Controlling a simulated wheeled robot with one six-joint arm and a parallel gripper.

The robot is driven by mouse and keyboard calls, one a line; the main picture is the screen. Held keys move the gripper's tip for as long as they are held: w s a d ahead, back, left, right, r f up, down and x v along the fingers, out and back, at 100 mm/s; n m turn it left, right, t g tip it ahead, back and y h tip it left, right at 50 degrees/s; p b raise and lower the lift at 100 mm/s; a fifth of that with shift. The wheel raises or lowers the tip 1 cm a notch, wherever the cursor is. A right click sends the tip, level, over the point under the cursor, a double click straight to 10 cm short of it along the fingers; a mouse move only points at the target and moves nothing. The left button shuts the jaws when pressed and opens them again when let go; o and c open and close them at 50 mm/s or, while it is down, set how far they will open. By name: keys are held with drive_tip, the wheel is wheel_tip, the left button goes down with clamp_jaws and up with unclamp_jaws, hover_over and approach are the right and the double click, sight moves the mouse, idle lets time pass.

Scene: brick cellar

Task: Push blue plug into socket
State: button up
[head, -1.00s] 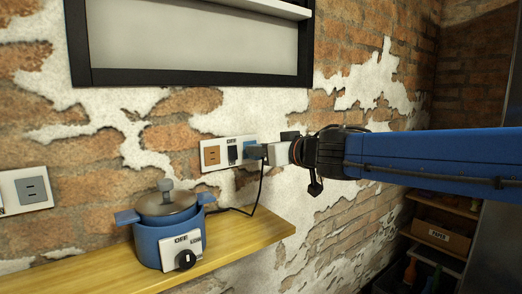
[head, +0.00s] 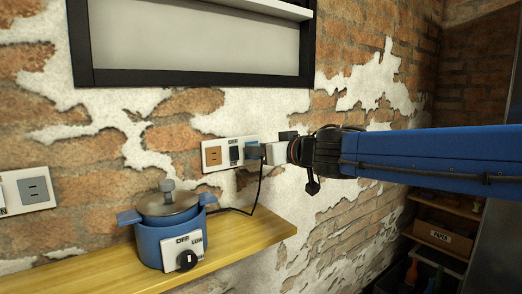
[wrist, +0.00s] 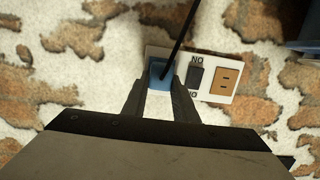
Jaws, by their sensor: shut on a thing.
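My gripper (head: 264,152) is shut on the blue plug (head: 254,152) in front of the blue socket (head: 251,142) at the right end of a white wall panel. In the wrist view, the plug (wrist: 158,72) lies between the two fingertips (wrist: 158,84), with its black cable leading up and away. The plug overlaps the blue socket from both views, so I cannot tell how deep it sits. The cable (head: 259,190) hangs down and runs to the blue pot (head: 163,238).
The white panel also carries a black switch (head: 234,154) and an orange socket (head: 213,155). The blue pot with its knob stands on a wooden shelf (head: 262,234) below. Another panel with a grey socket (head: 34,190) is on the left wall. A dark frame (head: 190,77) hangs above.

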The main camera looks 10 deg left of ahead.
drive_tip(key=o, duration=1.1)
drive_tip(key=shift+o, duration=0.2)
drive_tip(key=v, duration=1.7)
drive_tip(key=w+d+f+m+t+h, duration=0.1)
drive_tip(key=d+f+m+t+h, duration=0.15)
drive_tip(key=d, duration=0.55)
drive_tip(key=w+d+f+m+t+h, duration=0.1)
drive_tip(key=w+d+f+m+h, duration=0.2)
drive_tip(key=d, duration=0.5)
drive_tip(key=d+f+m+t+h, duration=0.1)
drive_tip(key=d+f+m+h, duration=0.1)
drive_tip(key=d+h, duration=0.4)
drive_tip(key=s+d+f+m+g+h, duration=0.1)
drive_tip(key=s+d+f+g, duration=0.2)
drive_tip(key=s+d+f, duration=0.5)
drive_tip(key=s+d+f+m+g+h, duration=0.25)
drive_tip(key=d+f, duration=0.35)
drive_tip(key=f, duration=0.4)
drive_tip(key=s+a+f+n+g+y, duration=0.1)
drive_tip(key=s+a+f+g+y, duration=0.2)
drive_tip(key=s+f, duration=0.6)
drive_tip(key=s+g, duration=0.2)
drive_tip(key=shift+s+f, duration=0.3)
drive_tip(key=shift+f, duration=0.1)
